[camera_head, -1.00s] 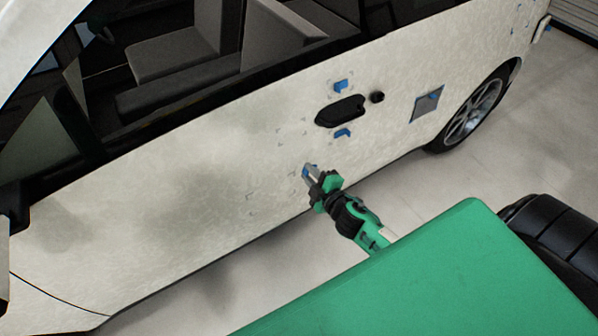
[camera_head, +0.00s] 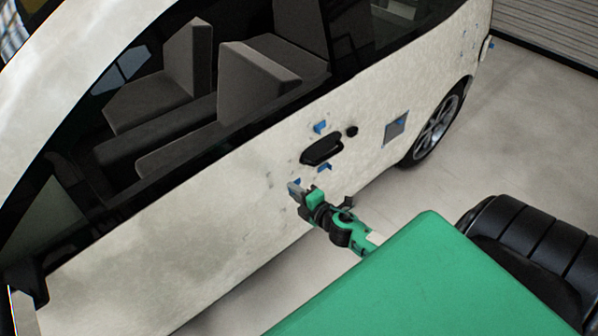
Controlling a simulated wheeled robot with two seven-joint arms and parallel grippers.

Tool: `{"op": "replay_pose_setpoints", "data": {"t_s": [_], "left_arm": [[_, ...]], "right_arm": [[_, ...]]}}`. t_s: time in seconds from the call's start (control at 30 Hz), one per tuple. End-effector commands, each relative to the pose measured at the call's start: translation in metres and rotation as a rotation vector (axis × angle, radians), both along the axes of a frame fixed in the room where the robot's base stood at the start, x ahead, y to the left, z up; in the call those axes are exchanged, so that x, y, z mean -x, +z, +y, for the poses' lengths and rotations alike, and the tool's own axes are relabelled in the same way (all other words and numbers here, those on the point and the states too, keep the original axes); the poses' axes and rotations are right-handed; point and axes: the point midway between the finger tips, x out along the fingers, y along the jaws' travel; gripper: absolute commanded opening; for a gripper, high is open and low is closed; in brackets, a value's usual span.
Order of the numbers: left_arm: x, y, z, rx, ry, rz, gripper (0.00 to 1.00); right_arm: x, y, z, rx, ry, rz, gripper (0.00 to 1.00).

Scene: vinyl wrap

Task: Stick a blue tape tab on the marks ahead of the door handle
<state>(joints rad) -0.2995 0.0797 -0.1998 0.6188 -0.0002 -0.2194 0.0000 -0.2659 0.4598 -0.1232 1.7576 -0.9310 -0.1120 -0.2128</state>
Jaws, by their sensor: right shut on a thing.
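The black door handle (camera_head: 322,149) sits in its recess on the white car door (camera_head: 210,215). One blue tape tab (camera_head: 320,127) is stuck above the handle and another blue tab (camera_head: 324,167) below it. Faint marks (camera_head: 268,174) show on the door ahead of the handle, to its left. My right gripper (camera_head: 296,187) is at the door, below and left of the handle. It is shut on a small blue tape tab (camera_head: 297,181), mostly hidden by the fingers. I cannot tell whether the tab touches the door. My left gripper is not in view.
A black round lock (camera_head: 352,131) is right of the handle. A grey patch with blue tape (camera_head: 396,128) is farther right, before the rear wheel (camera_head: 437,127). The window above the door shows the seats. Floor (camera_head: 540,150) is clear at right.

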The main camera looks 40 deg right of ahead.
Motion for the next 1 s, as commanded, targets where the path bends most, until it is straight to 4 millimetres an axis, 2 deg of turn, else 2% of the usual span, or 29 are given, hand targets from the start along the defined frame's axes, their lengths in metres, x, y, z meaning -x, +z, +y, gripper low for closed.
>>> {"op": "replay_pose_setpoints", "data": {"t_s": [0.2, 0.4, 0.6, 1.0], "left_arm": [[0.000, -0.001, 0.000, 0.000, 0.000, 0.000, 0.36], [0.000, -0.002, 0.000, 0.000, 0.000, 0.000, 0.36], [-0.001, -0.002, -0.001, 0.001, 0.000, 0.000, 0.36], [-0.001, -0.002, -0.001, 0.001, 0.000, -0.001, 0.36]], "right_arm": [[-0.026, -0.004, 0.001, 0.002, -0.001, -0.001, 0.00], [-0.043, -0.007, 0.003, 0.000, -0.001, -0.001, 0.00], [-0.050, -0.008, 0.004, 0.000, -0.001, 0.000, 0.00], [-0.050, -0.008, 0.004, 0.000, -0.001, 0.000, 0.00]]}}
